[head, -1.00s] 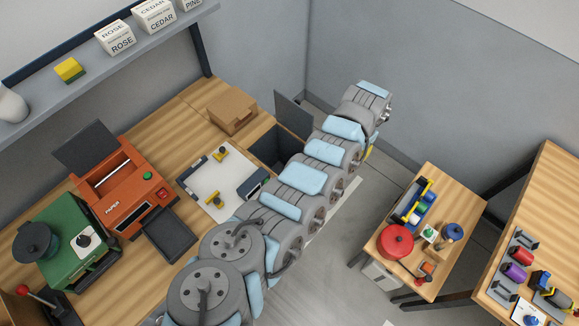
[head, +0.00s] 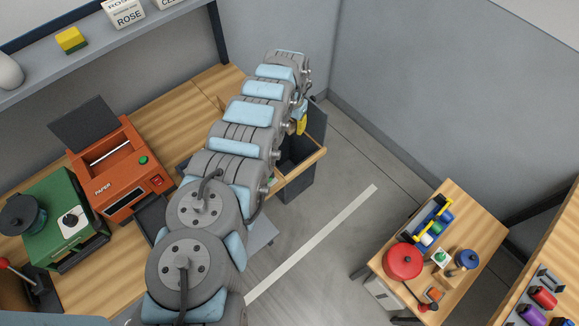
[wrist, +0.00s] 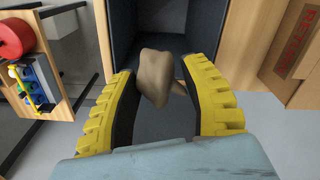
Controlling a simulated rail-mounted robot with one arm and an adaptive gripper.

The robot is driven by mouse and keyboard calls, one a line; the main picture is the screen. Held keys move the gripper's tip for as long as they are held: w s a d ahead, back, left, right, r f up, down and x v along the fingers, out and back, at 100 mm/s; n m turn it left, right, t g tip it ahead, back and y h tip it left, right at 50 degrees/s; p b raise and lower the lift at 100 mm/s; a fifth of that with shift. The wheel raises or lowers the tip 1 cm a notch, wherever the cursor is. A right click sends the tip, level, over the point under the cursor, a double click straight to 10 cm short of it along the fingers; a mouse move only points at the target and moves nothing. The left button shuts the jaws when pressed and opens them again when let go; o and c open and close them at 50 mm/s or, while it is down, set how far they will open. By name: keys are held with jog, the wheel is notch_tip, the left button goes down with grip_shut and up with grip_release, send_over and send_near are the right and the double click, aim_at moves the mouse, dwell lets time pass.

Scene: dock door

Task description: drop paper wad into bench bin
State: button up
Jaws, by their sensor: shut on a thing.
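A crumpled tan-brown paper wad (wrist: 156,75) is between the yellow fingers of my gripper (wrist: 161,82) in the wrist view. The fingers are shut on it. Behind the wad is the open dark bench bin (wrist: 168,30); I look down into its interior. In the head view the bin (head: 298,186) is set at the end of the wooden bench, partly covered by my arm. The yellow finger of my gripper (head: 300,118) shows just above the bin's opening. The wad is hidden in the head view.
A cardboard box (wrist: 293,60) stands on the bench beside the bin in the wrist view. A dark upright panel (head: 317,118) stands behind the bin. A small table (head: 462,203) with a red round item (head: 403,262) is to the right, with clear floor between.

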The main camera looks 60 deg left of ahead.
jog(key=shift+f+b, duration=2.8)
jog(key=shift+f, duration=0.1)
jog(key=o, duration=0.8)
jog(key=shift+c, duration=0.2)
jog(key=shift+r, duration=0.15)
jog(key=shift+r, duration=5.9)
jog(key=shift+s, duration=0.1)
